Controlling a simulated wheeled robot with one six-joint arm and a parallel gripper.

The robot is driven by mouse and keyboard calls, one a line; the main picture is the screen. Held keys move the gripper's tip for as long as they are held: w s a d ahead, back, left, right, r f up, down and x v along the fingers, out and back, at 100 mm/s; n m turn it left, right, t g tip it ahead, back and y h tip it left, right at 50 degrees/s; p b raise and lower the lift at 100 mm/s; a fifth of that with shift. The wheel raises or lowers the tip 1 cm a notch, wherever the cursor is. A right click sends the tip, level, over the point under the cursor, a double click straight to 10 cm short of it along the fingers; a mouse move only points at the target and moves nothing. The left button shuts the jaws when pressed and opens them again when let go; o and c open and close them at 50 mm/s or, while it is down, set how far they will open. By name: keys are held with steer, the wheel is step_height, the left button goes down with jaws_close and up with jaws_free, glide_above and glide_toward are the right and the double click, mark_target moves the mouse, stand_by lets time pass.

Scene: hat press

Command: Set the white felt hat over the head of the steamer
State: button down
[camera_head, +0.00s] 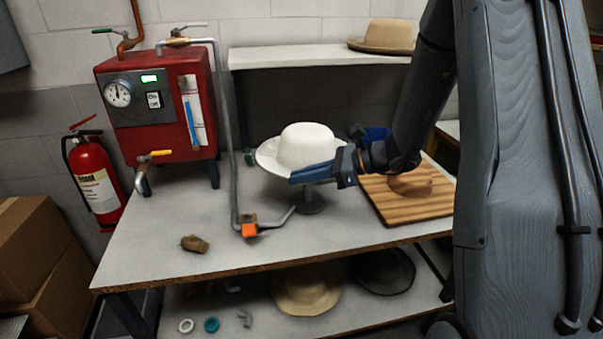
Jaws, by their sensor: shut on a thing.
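The white felt hat (307,148) is in the middle of the view, brim down and roughly level. My gripper (312,174) reaches in from the right and is shut on the near right part of its brim. The hat is right above a dark stand (311,201) on the table, which appears to be the steamer. The head of the steamer is hidden by the hat and my gripper. I cannot tell whether the hat rests on it or hangs just above it.
A red boiler (165,110) with a gauge stands at the back left, its grey pipe running down to an orange valve (249,230). A wooden board (428,205) lies right of the hat. A brown lump (194,244) lies front left. A tan hat (384,37) sits on the back shelf.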

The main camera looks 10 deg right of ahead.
steer(key=shift+f+b, duration=1.6)
steer(key=shift+f, duration=1.3)
steer(key=c, duration=1.8)
jaws_free()
steer(key=shift+o, duration=0.2)
steer(key=b+v, duration=0.1)
steer(key=v, duration=0.6)
steer(key=shift+d+b, duration=0.35)
steer(key=shift+s+a, duration=0.1)
steer(key=shift+s, duration=0.15)
